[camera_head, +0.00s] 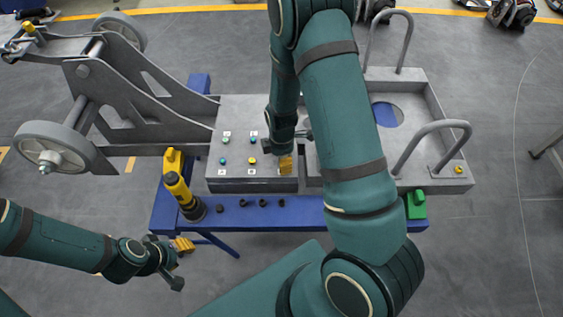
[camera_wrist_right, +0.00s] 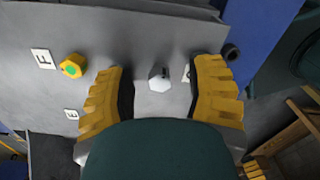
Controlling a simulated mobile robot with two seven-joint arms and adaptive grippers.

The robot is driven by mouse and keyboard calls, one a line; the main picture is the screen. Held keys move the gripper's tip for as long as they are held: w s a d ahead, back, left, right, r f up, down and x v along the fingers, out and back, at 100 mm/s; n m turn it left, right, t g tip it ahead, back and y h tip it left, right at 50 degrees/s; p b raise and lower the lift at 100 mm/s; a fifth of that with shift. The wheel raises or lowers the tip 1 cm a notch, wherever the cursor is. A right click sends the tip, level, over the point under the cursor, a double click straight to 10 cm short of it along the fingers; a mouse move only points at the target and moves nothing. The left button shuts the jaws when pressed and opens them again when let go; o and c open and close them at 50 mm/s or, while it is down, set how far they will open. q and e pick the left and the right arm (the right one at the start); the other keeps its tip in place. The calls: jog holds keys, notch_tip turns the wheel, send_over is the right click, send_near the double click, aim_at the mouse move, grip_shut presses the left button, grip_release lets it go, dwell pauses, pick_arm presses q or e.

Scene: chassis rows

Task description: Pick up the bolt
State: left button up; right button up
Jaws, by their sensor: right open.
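A silver-grey bolt (camera_wrist_right: 160,78) stands on the grey chassis panel (camera_head: 238,112), between the two yellow fingers of my right gripper (camera_wrist_right: 164,100). The fingers are open, with a gap to the bolt on both sides. In the head view my right gripper (camera_head: 285,164) is over the panel's right part and the bolt under it is hidden. A yellow bolt with a green top (camera_wrist_right: 73,65) stands left of the fingers in the wrist view. My left gripper (camera_head: 182,245) hangs low at the left, off the table; its finger gap is unclear.
Several coloured bolts stand on the panel left of my right gripper. A yellow-black tool (camera_head: 181,193) and several black nuts (camera_head: 262,203) are on the blue table's front strip (camera_head: 310,212). A green object (camera_head: 416,205) is at the right. Grey handles (camera_head: 432,128) rise from the chassis.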

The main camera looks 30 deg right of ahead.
grip_shut()
